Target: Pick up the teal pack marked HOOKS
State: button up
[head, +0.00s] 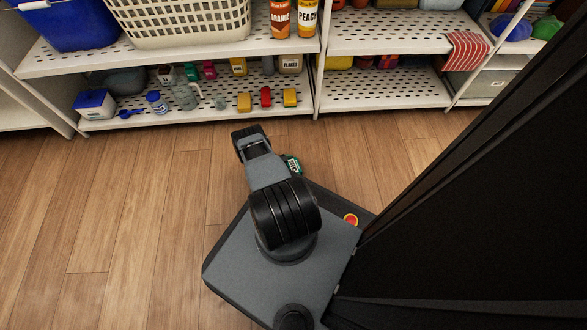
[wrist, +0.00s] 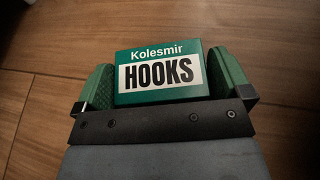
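The teal pack (wrist: 160,72) marked "Kolesmir HOOKS" sits between the two green fingers of my gripper (wrist: 163,82) in the wrist view. Its label faces the camera and reads upright. A finger lies against each side of the pack, with no clear gap, so my gripper is shut on it. In the head view the pack (head: 292,165) shows as a small green patch beside my arm, near the front edge of my base. My arm hides most of the gripper there. Only wood floor shows behind the pack in the wrist view.
A white perforated shelf unit (head: 290,109) stands ahead. Its low shelf holds a blue-lidded tub (head: 95,103), a grey jug (head: 184,95) and yellow and red packs. A white basket (head: 180,22) stands above. The wood floor (head: 130,190) to the left is clear.

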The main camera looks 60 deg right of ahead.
jog(key=c, duration=0.5)
jog(key=shift+r, duration=0.1)
